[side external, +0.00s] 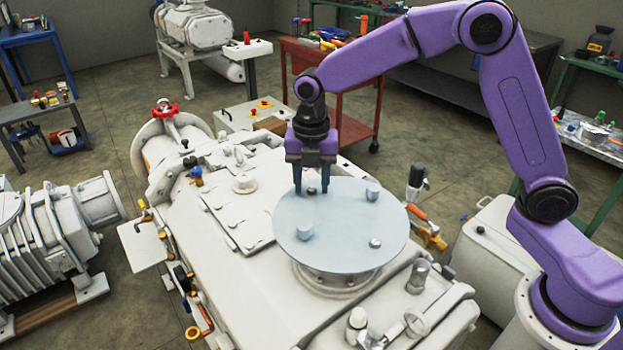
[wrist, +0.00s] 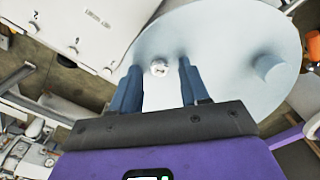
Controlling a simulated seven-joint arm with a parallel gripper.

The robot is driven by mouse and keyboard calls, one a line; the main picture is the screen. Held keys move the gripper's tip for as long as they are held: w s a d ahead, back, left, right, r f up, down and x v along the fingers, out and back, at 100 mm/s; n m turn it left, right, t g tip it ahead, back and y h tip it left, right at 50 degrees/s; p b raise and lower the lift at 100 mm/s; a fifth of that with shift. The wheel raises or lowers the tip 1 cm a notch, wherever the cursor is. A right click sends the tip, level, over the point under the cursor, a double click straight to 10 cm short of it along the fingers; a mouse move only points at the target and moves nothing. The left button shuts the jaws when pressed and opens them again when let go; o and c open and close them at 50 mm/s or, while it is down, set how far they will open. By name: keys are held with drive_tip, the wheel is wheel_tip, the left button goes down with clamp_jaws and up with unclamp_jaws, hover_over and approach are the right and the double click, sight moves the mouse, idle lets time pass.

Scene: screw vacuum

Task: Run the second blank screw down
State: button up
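A round pale blue-grey plate (side external: 340,260) lies on top of the big white machine. One small metal screw head (side external: 312,190) is near the plate's far left edge, and it also shows in the wrist view (wrist: 159,67). Another screw head (side external: 376,242) sits at the plate's near right. In the wrist view the fingers (wrist: 159,72) show a gap around the screw, with no visible contact.
The white machine body (side external: 240,255) surrounds the plate, with valves and fittings along its near edge. An orange-handled fitting (side external: 418,212) and a dark upright fitting (side external: 416,180) stand right of the plate. A red cart (side external: 345,130) is behind. The plate's middle is clear.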

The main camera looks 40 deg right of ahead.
clamp_jaws()
drive_tip(key=shift+m, duration=0.4)
drive_tip(key=m, duration=0.4)
drive_tip(key=shift+m, duration=0.4)
drive_tip(key=m, duration=1.2)
drive_tip(key=shift+w+m, duration=0.1)
drive_tip(key=shift+m, duration=0.2)
drive_tip(key=m, duration=0.6)
drive_tip(key=shift+m, duration=0.4)
